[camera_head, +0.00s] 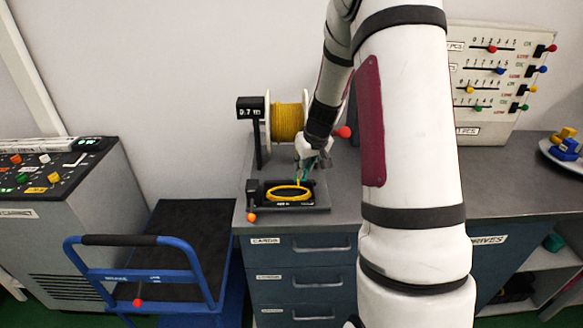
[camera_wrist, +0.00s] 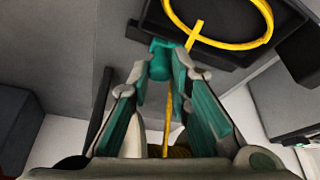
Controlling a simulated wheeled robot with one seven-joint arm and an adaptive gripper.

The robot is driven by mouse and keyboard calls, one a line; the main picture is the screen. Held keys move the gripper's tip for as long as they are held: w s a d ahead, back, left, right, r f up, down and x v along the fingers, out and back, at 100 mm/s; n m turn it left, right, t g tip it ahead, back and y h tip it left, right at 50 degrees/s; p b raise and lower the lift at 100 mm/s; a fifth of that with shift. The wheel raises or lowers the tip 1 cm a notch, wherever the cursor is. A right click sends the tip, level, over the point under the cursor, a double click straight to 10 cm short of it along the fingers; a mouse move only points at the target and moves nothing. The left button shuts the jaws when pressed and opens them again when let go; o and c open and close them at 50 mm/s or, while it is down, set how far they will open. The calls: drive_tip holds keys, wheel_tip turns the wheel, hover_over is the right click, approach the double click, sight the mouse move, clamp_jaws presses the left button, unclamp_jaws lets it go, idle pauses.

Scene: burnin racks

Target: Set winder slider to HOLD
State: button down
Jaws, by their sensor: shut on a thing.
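The winder has a yellow spool (camera_head: 287,122) at the back and a black tray (camera_head: 322,194) in front, with a yellow cord ring (camera_head: 288,193) in it. An orange knob (camera_head: 251,217) sits at the tray's front left and a red knob (camera_head: 343,132) right of the spool. I cannot read HOLD or tell which knob is the slider. My gripper (camera_head: 304,160) is above the tray's back edge. In the wrist view its fingers close on a small teal piece (camera_wrist: 161,62). A yellow strand (camera_wrist: 168,115) runs between the fingers; another part reaches the ring.
A display (camera_head: 251,107) reading about 0.7 m stands left of the spool. A blue cart (camera_head: 140,240) and a control cabinet (camera_head: 60,225) are at left. A slider panel (camera_head: 490,115) and plate (camera_head: 552,152) are at right. The right counter's front is clear.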

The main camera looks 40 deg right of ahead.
drive_tip(key=shift+s+d, duration=0.7)
drive_tip(key=shift+d, duration=0.35)
drive_tip(key=c, duration=1.5)
unclamp_jaws()
drive_tip(key=shift+d, duration=0.1)
drive_tip(key=shift+s+r, duration=0.1)
drive_tip(key=shift+r, duration=0.25)
drive_tip(key=v, duration=1.1)
drive_tip(key=shift+s, duration=0.15)
